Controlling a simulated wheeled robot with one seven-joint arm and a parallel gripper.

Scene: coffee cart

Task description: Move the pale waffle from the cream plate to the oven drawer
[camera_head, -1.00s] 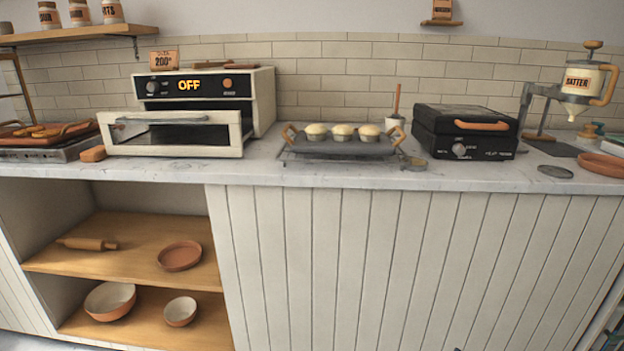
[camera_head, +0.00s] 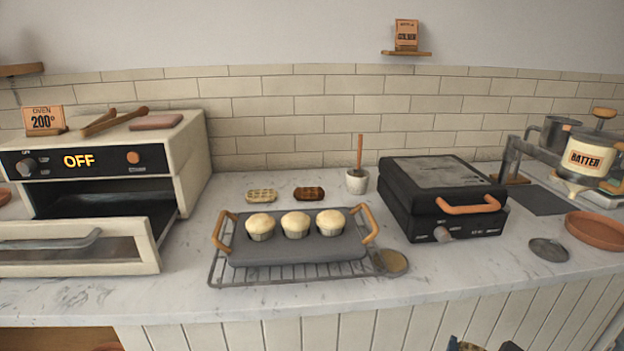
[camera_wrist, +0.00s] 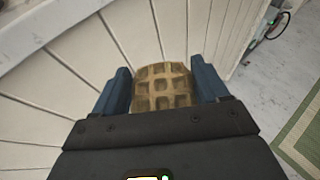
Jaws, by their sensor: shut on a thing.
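In the wrist view, my gripper (camera_wrist: 162,84) is shut on a pale golden-tan waffle (camera_wrist: 163,90), held between its two blue fingers over the wooden front of the counter, with the floor below. In the head view, the oven (camera_head: 110,180) stands at the left, its display reading OFF. Its drawer (camera_head: 85,248) is pulled out at the front, with a grey handle; little of its inside shows. I cannot make out the cream plate in either current view.
A grey tray (camera_head: 300,249) with three muffins sits on a wire rack right of the drawer. A light waffle (camera_head: 261,196) and a dark waffle (camera_head: 309,194) lie behind it. A black waffle iron (camera_head: 440,198) and a batter dispenser (camera_head: 585,157) stand to the right.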

